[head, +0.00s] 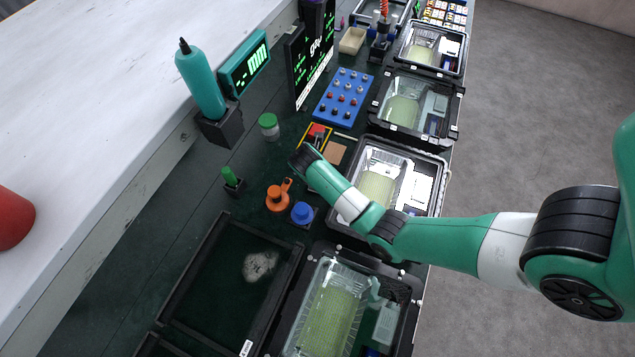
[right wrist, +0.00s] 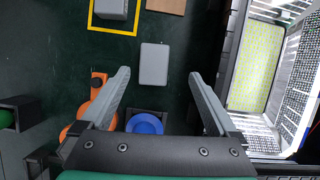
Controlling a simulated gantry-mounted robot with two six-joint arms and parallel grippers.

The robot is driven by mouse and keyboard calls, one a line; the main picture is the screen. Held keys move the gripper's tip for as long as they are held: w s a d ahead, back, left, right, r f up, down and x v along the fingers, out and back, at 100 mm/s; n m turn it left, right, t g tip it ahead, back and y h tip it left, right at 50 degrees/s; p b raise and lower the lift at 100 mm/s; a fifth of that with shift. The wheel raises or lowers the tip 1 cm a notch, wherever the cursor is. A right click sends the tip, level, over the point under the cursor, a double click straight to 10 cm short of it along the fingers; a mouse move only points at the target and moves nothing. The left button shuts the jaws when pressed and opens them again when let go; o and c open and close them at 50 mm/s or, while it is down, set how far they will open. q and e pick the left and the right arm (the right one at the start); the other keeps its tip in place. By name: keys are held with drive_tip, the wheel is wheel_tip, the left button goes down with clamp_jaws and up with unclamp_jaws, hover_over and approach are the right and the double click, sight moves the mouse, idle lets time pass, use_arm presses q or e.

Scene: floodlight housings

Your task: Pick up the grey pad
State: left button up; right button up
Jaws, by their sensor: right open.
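A small light grey rectangular pad (right wrist: 154,64) lies flat on the dark green bench in the right wrist view. My right gripper (right wrist: 160,82) is open and empty, its two fingers apart. In that view the pad appears between and just beyond the fingertips; I cannot tell the height gap. In the head view my right gripper (head: 304,160) is over the bench, and the arm hides the pad. A second grey block (right wrist: 110,8) sits inside a yellow outline at the top edge of the wrist view. My left gripper is not in view.
An orange object (head: 277,197) and a blue round part (head: 302,212) stand near the gripper. A brown square (head: 335,152) lies beyond. A floodlight housing (right wrist: 233,85) stands close on the right. A green-capped jar (head: 268,126) is to the left.

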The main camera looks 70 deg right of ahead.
drive_tip(key=shift+x, duration=0.85)
drive_tip(key=b+x, duration=0.2)
drive_tip(key=x, duration=0.1)
drive_tip(key=w+b+x, duration=0.1)
drive_tip(key=x, duration=0.1)
drive_tip(key=shift+a+f, duration=0.15)
drive_tip(key=shift+a, duration=0.05)
drive_tip(key=c, duration=1.5)
drive_tip(key=shift+r+p, duration=0.3)
drive_tip(key=shift+r, duration=0.35)
wheel_tip(320, 180, up, 3)
drive_tip(key=shift+f+p, duration=0.1)
drive_tip(key=shift+p, duration=0.75)
drive_tip(key=s+a+r+p, duration=0.2)
drive_tip(key=a+r, duration=0.1)
drive_tip(key=a, duration=0.1)
drive_tip(key=s+a+r+p, duration=0.2)
drive_tip(key=a+r, duration=0.1)
drive_tip(key=a, duration=0.1)
drive_tip(key=s+a+r+p, duration=0.2)
drive_tip(key=a+r, duration=0.1)
drive_tip(key=a, duration=0.1)
drive_tip(key=shift+s+a, duration=0.25)
drive_tip(key=shift+s, duration=0.05)
